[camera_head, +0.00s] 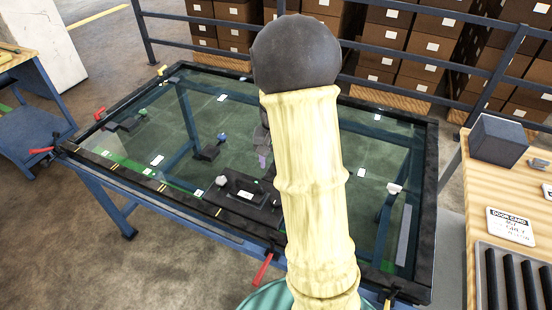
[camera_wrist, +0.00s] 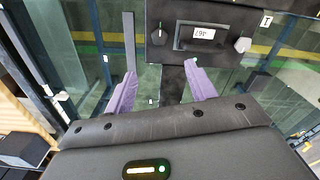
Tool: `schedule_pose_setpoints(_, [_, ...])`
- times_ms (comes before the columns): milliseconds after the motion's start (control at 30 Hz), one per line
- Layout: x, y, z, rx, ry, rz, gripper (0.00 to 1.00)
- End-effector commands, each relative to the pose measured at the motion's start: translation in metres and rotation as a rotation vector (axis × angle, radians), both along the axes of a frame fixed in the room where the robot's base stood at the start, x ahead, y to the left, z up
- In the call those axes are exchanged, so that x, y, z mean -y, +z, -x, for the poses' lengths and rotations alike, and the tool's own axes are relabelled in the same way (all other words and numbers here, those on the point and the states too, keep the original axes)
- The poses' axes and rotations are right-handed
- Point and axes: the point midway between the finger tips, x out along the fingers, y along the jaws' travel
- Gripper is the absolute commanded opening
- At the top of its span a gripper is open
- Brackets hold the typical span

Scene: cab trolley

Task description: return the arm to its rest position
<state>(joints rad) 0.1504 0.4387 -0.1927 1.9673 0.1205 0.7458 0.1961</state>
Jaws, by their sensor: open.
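My arm, cream with a dark round joint, rises across the middle of the head view and hides part of the glass-topped table (camera_head: 105,163). In the wrist view my gripper (camera_wrist: 160,88) has two purple fingers spread apart with nothing between them. In the head view only a small part of the gripper (camera_head: 263,152) shows left of the arm, above the glass. A black panel unit (camera_wrist: 178,12) with a dark knob, a pale knob and a small white number display lies beyond the fingertips. The dark unit (camera_head: 238,196) on the table's near side looks like the same one.
Red-handled clamps (camera_head: 262,270) sit along the table's frame. Small dark fixtures (camera_head: 208,152) stand on the glass. A wooden bench (camera_head: 482,200) with a grey box (camera_head: 498,139) and a black-slotted tray (camera_head: 515,280) is at right. A railing (camera_head: 195,20) and stacked cartons are behind.

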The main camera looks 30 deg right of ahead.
Motion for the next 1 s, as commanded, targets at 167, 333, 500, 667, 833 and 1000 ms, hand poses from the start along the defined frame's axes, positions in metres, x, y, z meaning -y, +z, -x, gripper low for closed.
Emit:
schedule_pose_setpoints(167, [0.0, 0.009, 0.0, 0.0, 0.0, 0.0, 0.56])
schedule_pose_setpoints(333, [0.0, 0.009, 0.0, 0.0, 0.0, 0.0, 0.56])
schedule_pose_setpoints(500, [0.0, 0.009, 0.0, 0.0, 0.0, 0.0, 0.56])
schedule_pose_setpoints(667, [-0.002, 0.009, 0.001, 0.001, 0.006, 0.0, 0.56])
schedule_pose_setpoints(833, [-0.025, 0.018, 0.017, 0.035, 0.091, 0.005, 0.56])
schedule_pose_setpoints(1000, [-0.072, 0.031, 0.056, 0.106, 0.286, 0.023, 0.56])
